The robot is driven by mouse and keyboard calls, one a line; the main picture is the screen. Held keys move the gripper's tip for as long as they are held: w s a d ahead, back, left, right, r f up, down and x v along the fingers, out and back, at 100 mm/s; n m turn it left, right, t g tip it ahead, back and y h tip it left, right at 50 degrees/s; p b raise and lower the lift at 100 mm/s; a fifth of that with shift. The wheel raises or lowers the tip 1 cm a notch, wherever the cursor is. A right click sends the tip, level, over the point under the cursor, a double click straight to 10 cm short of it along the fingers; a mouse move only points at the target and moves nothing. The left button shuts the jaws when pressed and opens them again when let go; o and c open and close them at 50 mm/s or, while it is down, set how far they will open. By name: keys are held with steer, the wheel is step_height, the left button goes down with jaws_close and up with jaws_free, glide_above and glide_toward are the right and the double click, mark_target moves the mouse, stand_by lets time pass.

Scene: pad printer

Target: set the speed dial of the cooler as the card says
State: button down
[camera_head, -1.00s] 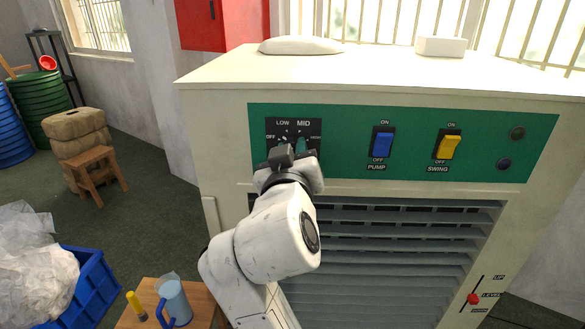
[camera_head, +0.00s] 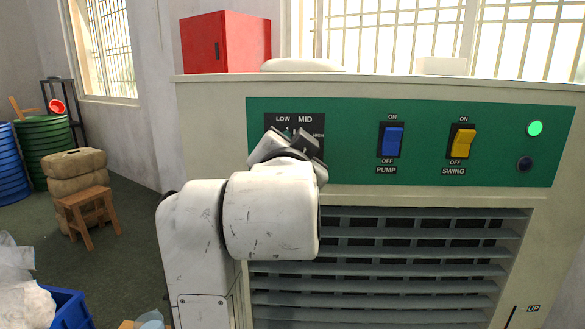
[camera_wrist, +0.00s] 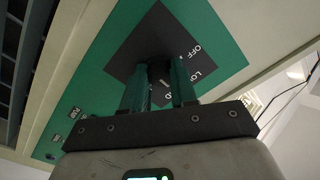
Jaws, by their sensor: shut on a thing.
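The cooler (camera_head: 210,110) has a green panel (camera_head: 352,115). The speed dial's black plate (camera_head: 270,121) is marked LOW, MID and HIGH; OFF shows in the wrist view. My gripper (camera_head: 292,136) is at this plate and hides most of the dial. In the wrist view my gripper (camera_wrist: 158,80) is shut on the dark dial knob (camera_wrist: 157,68), its two teal fingers at either side. The knob's pointer cannot be read. I see no card in these views.
A blue pump switch (camera_head: 393,141) and a yellow swing switch (camera_head: 463,142) sit right of the dial. A lit green lamp (camera_head: 535,128) is above a dark lamp (camera_head: 525,164). Louvres (camera_head: 400,240) lie below the panel. A wooden stool (camera_head: 87,210) stands left.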

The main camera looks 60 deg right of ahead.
steer(key=shift+m+b, duration=1.8)
steer(key=shift+m, duration=0.4)
steer(key=c, duration=0.9)
jaws_free()
steer(key=v, duration=1)
steer(key=shift+s+a, duration=0.2)
steer(key=shift+a, duration=0.15)
